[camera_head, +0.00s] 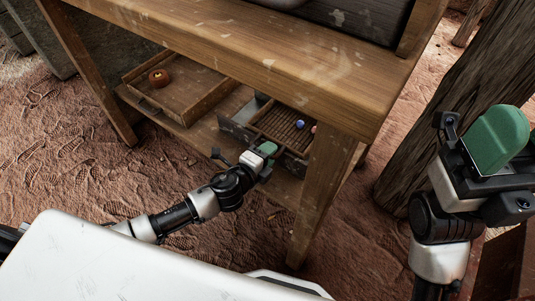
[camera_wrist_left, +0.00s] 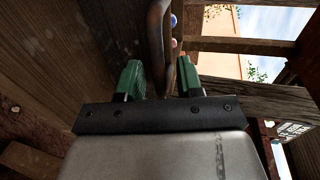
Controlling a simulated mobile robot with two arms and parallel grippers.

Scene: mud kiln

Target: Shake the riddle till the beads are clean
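The riddle (camera_head: 270,137), a dark wooden box with a slatted bottom, sits on the lower shelf under the bench. A blue bead (camera_head: 299,124) and a pink bead (camera_head: 314,129) show in it; others may be hidden. My left gripper (camera_head: 266,151) is at the riddle's front side. In the left wrist view its green fingers (camera_wrist_left: 160,80) stand apart, with a brown curved handle (camera_wrist_left: 157,30) between them; I see no firm contact. My right gripper (camera_head: 500,140) is raised at the right, seen from the side, away from the riddle; its finger gap is hidden.
A shallow wooden tray (camera_head: 195,111) with an orange-brown round object (camera_head: 158,78) sits left of the riddle on the shelf (camera_head: 205,132). The bench top (camera_head: 270,62) overhangs both. A bench leg (camera_head: 322,195) stands right of my left gripper. A thick post (camera_head: 435,110) stands at right.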

